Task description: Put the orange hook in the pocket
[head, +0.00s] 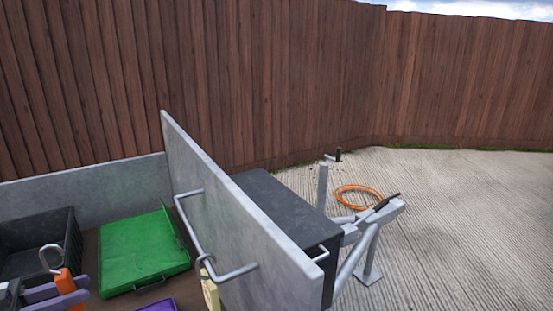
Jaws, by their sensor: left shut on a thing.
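The orange hook (66,285) is at the lower left of the head view, with an orange body and a curved metal hook end (50,257) pointing up. My left gripper (80,289) is shut on its orange body. It holds the hook in front of a black open bin and to the left of a green flat container (145,250). The lower part of the hook is cut off by the frame. I cannot tell which thing is the pocket. My right gripper is not in view.
The black bin (70,237) stands left of the green container. A grey upright panel (220,210) with a metal rail (187,223) bounds the right side; a yellow item (211,293) hangs there. A purple item (158,306) lies below. Beyond are a dark box (270,205) and an orange hose (358,190).

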